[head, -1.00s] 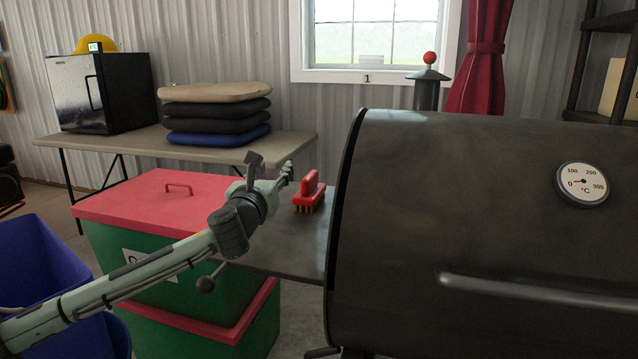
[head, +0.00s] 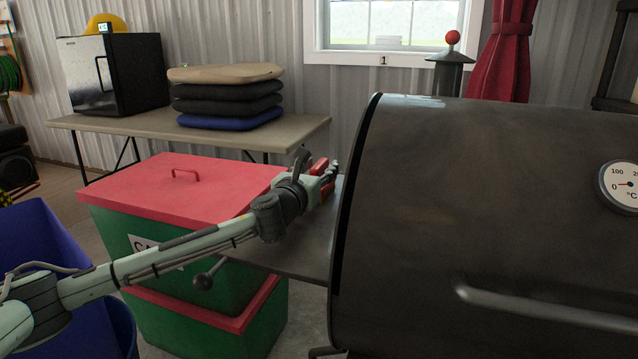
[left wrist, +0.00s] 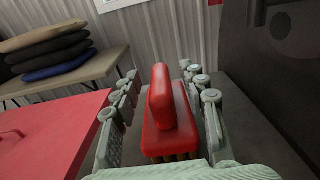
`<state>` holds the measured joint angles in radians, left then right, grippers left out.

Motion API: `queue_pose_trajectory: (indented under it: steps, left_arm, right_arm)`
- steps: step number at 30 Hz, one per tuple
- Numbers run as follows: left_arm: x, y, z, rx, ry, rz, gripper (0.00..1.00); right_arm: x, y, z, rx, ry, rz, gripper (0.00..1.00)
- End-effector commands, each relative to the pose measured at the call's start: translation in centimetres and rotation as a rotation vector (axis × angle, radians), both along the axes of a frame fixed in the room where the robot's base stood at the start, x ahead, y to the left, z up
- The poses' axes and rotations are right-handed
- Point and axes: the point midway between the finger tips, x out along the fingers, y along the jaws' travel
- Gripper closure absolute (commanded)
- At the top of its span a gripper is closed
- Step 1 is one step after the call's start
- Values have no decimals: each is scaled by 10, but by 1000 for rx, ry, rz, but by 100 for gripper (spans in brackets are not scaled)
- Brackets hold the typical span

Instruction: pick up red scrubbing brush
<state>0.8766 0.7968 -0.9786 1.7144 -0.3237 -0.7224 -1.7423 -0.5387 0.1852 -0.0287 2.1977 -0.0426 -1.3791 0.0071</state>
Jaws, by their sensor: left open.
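The red scrubbing brush (left wrist: 168,122) stands bristles down on the grey side shelf (head: 308,250) of the grill. In the left wrist view it lies between the two open fingers of my left gripper (left wrist: 160,112), one finger along each side. A gap shows on the left side; whether the right finger touches it I cannot tell. In the head view my left gripper (head: 328,178) covers most of the brush, and only some red (head: 319,165) shows. My right gripper is not in view.
The large dark grill barrel (head: 480,220) stands right beside the shelf. Green boxes with a red lid (head: 150,190) stand to the left, near a blue bin (head: 50,235). Behind is a table (head: 75,122) with stacked cushions (head: 228,103) and a black fridge (head: 115,75).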

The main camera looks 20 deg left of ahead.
Motion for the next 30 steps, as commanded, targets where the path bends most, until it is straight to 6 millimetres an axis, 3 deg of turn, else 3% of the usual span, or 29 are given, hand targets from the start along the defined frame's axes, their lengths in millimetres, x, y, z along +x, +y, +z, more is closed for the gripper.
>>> queue_pose_trajectory:
  steps: [6, 16, 26, 30]
  left_arm:
    - [1, 0, 0, 0, 0, 0, 58]
    - [0, 0, 0, 0, 0, 0, 99]
    - [0, 0, 2, 0, -2, 0, 100]
    - [1, 0, 15, 0, -6, 0, 100]
  right_arm:
    - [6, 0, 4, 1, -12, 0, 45]
    - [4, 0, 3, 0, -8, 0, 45]
    - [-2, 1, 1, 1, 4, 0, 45]
    - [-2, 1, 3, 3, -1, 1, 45]
